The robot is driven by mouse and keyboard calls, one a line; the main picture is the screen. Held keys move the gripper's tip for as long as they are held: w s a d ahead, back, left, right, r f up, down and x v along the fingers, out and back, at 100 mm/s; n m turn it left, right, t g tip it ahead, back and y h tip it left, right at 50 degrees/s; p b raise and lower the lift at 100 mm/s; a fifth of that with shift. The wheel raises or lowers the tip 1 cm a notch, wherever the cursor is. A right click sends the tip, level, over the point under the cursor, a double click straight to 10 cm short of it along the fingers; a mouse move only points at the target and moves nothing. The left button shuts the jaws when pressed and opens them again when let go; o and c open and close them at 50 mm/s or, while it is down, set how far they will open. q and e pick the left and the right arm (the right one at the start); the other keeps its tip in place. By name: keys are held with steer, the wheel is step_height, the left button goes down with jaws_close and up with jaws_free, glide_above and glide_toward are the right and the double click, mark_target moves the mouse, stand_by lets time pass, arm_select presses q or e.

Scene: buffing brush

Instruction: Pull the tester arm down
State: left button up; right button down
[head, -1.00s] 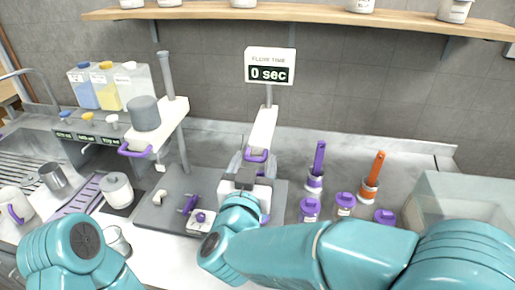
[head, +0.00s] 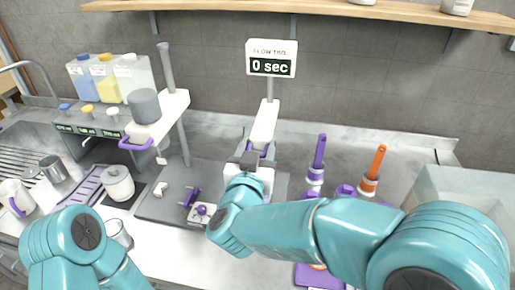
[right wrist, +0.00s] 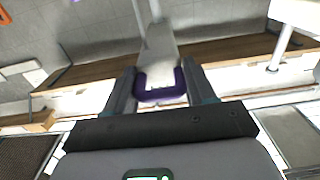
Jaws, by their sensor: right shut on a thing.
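The tester arm (head: 264,123) is a white bar on a grey post, sloping toward me below the time sign. Its purple handle (right wrist: 161,91) sits between the two fingers of my right gripper (right wrist: 161,88) in the right wrist view, and the gripper is shut on it. In the head view my right gripper (head: 247,160) is at the low front end of the tester arm and hides most of the handle. My left arm shows at the lower left of the head view, but its gripper is out of the picture.
A sign (head: 271,62) reads 0 sec. A second white arm with a purple handle (head: 136,144) and grey cylinder (head: 144,105) stands left. Purple (head: 319,152) and orange (head: 378,162) handled tools stand right. A white lidded pot (head: 118,183) is at left.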

step_height(320, 180, down, 12)
steer(key=b, duration=0.8)
steer(key=shift+d+r, duration=0.15)
steer(key=c, duration=0.6)
jaws_free()
steer(key=shift+d, duration=0.1)
steer(key=shift+r, duration=0.1)
